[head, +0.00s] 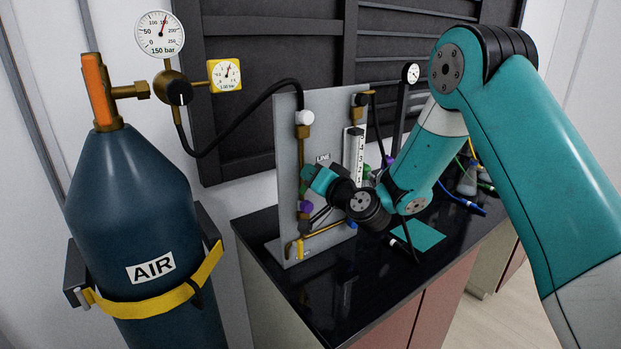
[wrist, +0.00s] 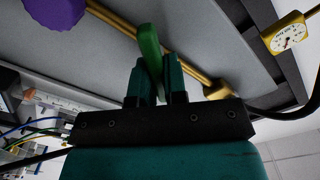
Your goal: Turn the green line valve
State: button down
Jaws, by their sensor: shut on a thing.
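The green line valve handle (wrist: 149,48) shows in the wrist view, on a brass pipe (wrist: 195,68) that runs along a grey panel. My gripper (wrist: 155,85) is shut on the lower part of this green handle, one finger on each side. In the head view my gripper (head: 316,182) is at the grey panel (head: 288,150), beside the brass line.
A purple knob (wrist: 55,12) sits on the same panel; a yellow gauge (wrist: 285,33) is at the right. The blue AIR cylinder (head: 135,220) stands left of the black bench (head: 320,310). A black hose (head: 225,135) runs from the regulator to the panel.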

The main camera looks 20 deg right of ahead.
jog(key=m, duration=0.4)
jog(key=shift+d+f+m, duration=0.2)
jog(key=shift+m, duration=0.1)
jog(key=shift+f+m+p, duration=0.15)
jog(key=shift+m, duration=1.15)
jog(key=shift+f+m+p, duration=0.15)
jog(key=shift+m, duration=1.15)
jog(key=c, duration=1.2)
grip_release()
jog(key=shift+o, duration=0.2)
jog(key=b+v, duration=1.7)
jog(key=b, duration=0.3)
jog(key=shift+s, duration=0.15)
